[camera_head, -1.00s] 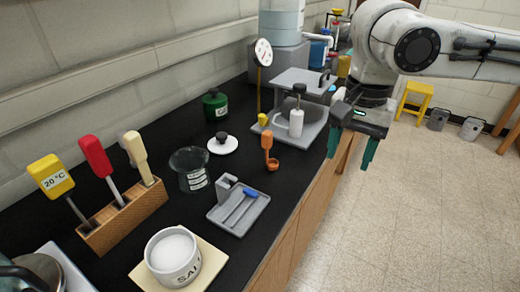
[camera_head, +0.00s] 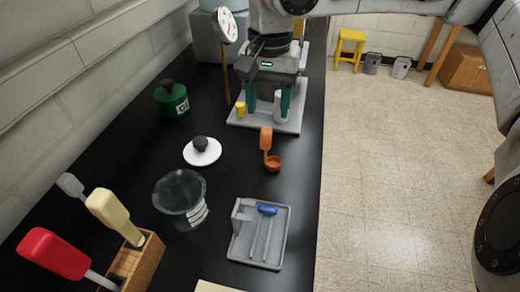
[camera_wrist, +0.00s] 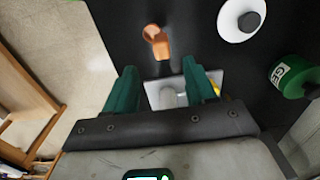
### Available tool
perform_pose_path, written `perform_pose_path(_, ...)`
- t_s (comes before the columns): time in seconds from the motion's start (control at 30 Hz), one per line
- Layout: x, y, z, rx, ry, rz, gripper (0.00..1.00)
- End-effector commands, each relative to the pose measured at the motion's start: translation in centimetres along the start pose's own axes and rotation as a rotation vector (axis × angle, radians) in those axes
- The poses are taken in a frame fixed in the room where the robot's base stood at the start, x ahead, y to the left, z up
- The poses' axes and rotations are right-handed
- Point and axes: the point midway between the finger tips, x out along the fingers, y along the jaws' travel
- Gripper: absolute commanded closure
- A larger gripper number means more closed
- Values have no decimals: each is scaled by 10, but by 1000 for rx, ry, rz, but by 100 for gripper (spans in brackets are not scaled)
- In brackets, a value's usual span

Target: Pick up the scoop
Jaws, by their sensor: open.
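The orange scoop (camera_head: 271,161) rests on the black counter, with its handle sticking up at the left and its round bowl at the lower right. It also shows in the wrist view (camera_wrist: 156,40), beyond my fingertips near the top. My gripper (camera_head: 268,108) is open and empty, with its two green fingers pointing down over the grey tray behind the scoop. In the wrist view my gripper (camera_wrist: 160,80) has a wide gap between its fingers, and the scoop lies apart from them.
Near the scoop are a white lid (camera_head: 202,152) with a dark knob, a glass beaker (camera_head: 180,194) and a grey tray (camera_head: 268,258) with a blue-handled tool. Behind it are a grey tray (camera_head: 292,122) with a white bottle and a green canister (camera_head: 172,99). The counter's right edge is close.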

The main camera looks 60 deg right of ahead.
Motion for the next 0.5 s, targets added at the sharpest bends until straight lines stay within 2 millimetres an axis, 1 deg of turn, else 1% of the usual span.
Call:
perform_pose_path(0.03,10,0,0,0,-2,2,45)
perform_pose_path(0.2,34,0,0,0,-1,2,45)
perform_pose_path(0.4,47,0,0,-1,0,0,45)
perform_pose_path(0.5,58,-1,1,-1,-1,1,45)
